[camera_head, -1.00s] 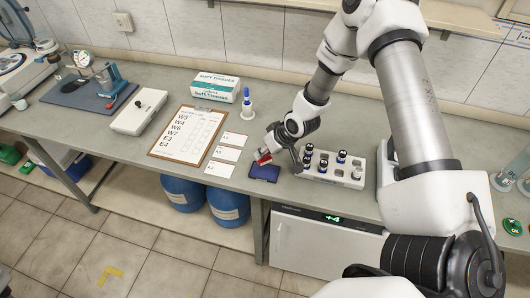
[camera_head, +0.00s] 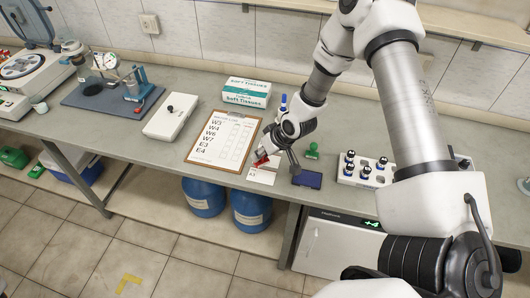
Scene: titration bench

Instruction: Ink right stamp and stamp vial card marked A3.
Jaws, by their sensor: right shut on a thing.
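My right gripper (camera_head: 271,156) is shut on a red stamp (camera_head: 261,159) and holds it over the white vial cards. The front card (camera_head: 261,176) is clear of the gripper; its small print seems to read A3, but I cannot be sure. The cards behind it are partly or wholly hidden by my gripper. I cannot tell whether the stamp touches a card. The dark blue ink pad (camera_head: 307,179) lies open to the right of the cards. A green stamp (camera_head: 312,151) stands behind the pad. My left gripper is not in view.
A white rack (camera_head: 349,181) with several dark vials stands right of the pad. A clipboard (camera_head: 216,160) with a list lies left of the cards. A tissue box (camera_head: 246,93) stands behind. The bench's front edge is close to the cards.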

